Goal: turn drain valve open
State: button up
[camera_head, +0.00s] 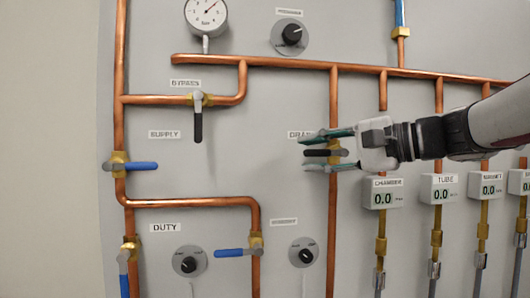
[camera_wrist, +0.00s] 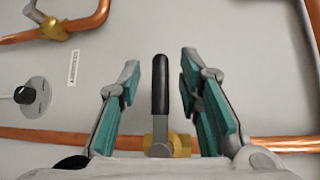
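The drain valve has a black lever handle (camera_head: 322,153) on a brass body (camera_head: 335,153), set on a vertical copper pipe. The handle lies crosswise to the pipe, pointing left in the head view. My gripper (camera_head: 310,152) is around the handle, one finger above and one below it. In the wrist view the black handle (camera_wrist: 160,85) stands between the two teal finger pads of my gripper (camera_wrist: 162,98), with a gap on each side. My gripper is open and does not visibly touch the handle. The DRAIN label (camera_head: 298,134) is partly hidden by the upper finger.
The bypass valve handle (camera_head: 198,125) hangs down at upper left. Blue-handled valves sit at supply (camera_head: 144,166) and by the duty pipe (camera_head: 229,253). A CHAMBER readout box (camera_head: 383,192) stands right below my gripper. A knob (camera_head: 304,255) is lower down. The panel left of the handle is clear.

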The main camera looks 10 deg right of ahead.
grip_shut()
dwell(0.4)
jog(key=shift+f+n+g+h, duration=0.6)
jog(key=shift+f+n+h, duration=0.25)
jog(key=shift+h, duration=0.25)
jog(key=shift+d+f+n+g+h+p, duration=0.25)
jog(key=shift+d+f+n+h+p, duration=0.5)
jog(key=shift+h, duration=0.75)
jog(key=shift+d+f+n+g+h+p, duration=0.2)
jog(key=shift+d+f+n+h+p, duration=0.35)
jog(key=shift+n+h+p, duration=0.7)
jog(key=shift+d+f+n+g+h+p, duration=0.35)
jog(key=shift+d+f+n+h, duration=0.3)
jog(key=shift+h, duration=1.1)
jog(key=shift+d, duration=0.15)
